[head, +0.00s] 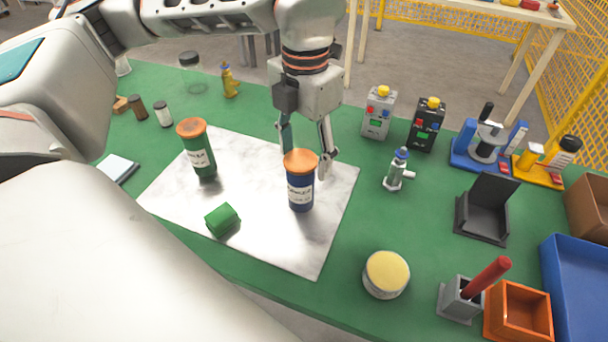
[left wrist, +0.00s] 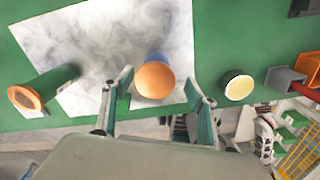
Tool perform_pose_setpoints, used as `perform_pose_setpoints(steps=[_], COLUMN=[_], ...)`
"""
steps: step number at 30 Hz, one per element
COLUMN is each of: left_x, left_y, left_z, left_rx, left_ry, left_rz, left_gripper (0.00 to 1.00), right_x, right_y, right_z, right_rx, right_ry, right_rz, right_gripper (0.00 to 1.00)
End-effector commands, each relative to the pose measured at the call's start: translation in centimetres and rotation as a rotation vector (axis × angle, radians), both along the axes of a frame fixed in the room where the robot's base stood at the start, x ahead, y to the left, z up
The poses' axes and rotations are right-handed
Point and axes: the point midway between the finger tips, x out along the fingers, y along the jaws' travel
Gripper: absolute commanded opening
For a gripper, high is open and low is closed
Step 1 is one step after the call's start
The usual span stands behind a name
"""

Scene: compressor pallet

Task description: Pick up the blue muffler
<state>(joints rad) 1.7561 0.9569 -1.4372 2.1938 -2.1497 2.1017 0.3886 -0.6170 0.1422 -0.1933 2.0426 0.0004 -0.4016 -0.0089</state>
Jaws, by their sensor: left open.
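The blue muffler (head: 300,192) is an upright blue cylinder with an orange top and a white label, standing on the white marbled sheet. My left gripper (head: 306,160) is open and points down just behind its upper part, one finger partly hidden by the orange top. In the left wrist view the muffler's orange top (left wrist: 155,80) shows between the open fingers of my left gripper (left wrist: 158,84). I cannot tell whether either finger touches it. A similar green cylinder (head: 200,158) with an orange top stands to its left. My right gripper is not in view.
A green block (head: 222,220) lies on the marbled sheet (head: 270,247). A yellow-topped round tin (head: 386,275) and a small silver fitting (head: 395,178) stand to the right. Two control boxes, holders and bins crowd the right side of the green table.

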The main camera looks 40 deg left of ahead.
Motion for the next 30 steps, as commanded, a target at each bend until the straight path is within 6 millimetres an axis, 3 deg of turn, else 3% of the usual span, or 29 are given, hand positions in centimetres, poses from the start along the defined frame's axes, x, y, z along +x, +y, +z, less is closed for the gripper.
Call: perform_pose_setpoints(steps=[5, 13, 21, 22, 28, 30], left_x=[-0.1, -0.4, -0.4, -0.4, -0.4, -0.4], left_y=[0.3, 0.8, 0.7, 0.7, 0.7, 0.7], left_z=[-1.4, -5.2, -5.6, -5.6, -5.6, -5.5], left_rx=[0.0, 0.0, -0.001, -0.001, -0.001, -0.001], left_ry=[0.002, 0.005, -0.001, -0.001, -0.001, -0.001], left_rz=[0.001, 0.0, 0.0, 0.0, 0.0, 0.0], left_gripper=[0.58, 0.58, 0.58, 0.55, 0.05, 0.05], right_x=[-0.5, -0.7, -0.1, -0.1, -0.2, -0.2], right_y=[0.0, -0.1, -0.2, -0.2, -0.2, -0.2], right_z=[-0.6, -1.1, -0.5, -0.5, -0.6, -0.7], right_rx=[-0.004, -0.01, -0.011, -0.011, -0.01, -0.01], right_ry=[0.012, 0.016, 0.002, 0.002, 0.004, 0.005], right_rz=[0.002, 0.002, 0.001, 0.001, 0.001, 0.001], right_gripper=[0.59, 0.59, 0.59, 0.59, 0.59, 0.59])
